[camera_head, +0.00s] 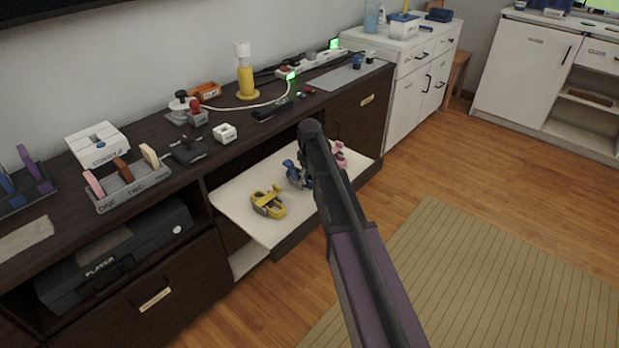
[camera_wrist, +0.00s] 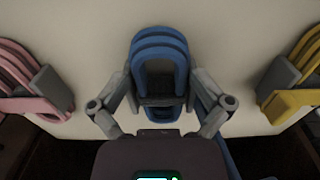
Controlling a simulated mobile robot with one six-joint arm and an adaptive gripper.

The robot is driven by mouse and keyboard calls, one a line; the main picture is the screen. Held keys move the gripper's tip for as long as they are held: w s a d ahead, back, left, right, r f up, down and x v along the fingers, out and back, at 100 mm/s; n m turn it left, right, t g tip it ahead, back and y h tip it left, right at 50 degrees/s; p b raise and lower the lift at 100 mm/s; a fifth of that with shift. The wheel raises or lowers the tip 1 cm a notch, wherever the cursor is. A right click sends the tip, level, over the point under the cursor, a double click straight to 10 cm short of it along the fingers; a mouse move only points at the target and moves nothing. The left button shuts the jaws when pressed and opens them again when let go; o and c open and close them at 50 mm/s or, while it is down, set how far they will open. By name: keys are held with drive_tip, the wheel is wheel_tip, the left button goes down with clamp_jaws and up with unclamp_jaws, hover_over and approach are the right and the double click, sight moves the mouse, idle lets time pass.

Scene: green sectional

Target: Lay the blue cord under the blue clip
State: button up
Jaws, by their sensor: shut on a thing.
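In the wrist view a blue looped piece (camera_wrist: 160,48), which I take to be the blue cord, stands between the two fingers of my gripper (camera_wrist: 161,92). The gripper is shut on it, with a fingertip at each side. A dark grey part and a lower blue part show between the fingers. A blue strip (camera_wrist: 217,140) runs down beside the right finger, partly hidden. I cannot tell which of these blue parts is the clip. In the head view the blue piece (camera_head: 292,174) is on the pale shelf, and my arm hides the gripper and part of it.
The pale pull-out shelf (camera_head: 236,206) also bears a yellow looped piece (camera_head: 267,203) and a pink one (camera_head: 340,156), on either side of the blue. The dark cabinet top above holds a power strip, lamp, blocks and holders. Open floor and a striped rug (camera_head: 480,270) lie in front.

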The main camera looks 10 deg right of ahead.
drive_tip(key=shift+o, duration=0.2)
drive_tip(key=shift+s+a+f, duration=0.1)
drive_tip(key=shift+s+f, duration=0.05)
drive_tip(key=shift+f, duration=0.15)
drive_tip(key=o, duration=0.8)
drive_tip(key=shift+o, duration=0.2)
drive_tip(key=shift+r, duration=0.25)
drive_tip(key=shift+w+r+p, duration=0.2)
drive_tip(key=shift+r+p, duration=0.65)
drive_tip(key=shift+p, duration=0.4)
drive_tip(key=s+a+m, duration=0.2)
drive_tip(key=s+m, duration=0.5)
drive_tip(key=s, duration=2)
wheel_tip(320, 180, up, 28)
drive_tip(key=p, duration=2.8)
drive_tip(key=shift+w+d+r, duration=0.15)
drive_tip(key=shift+w, duration=0.25)
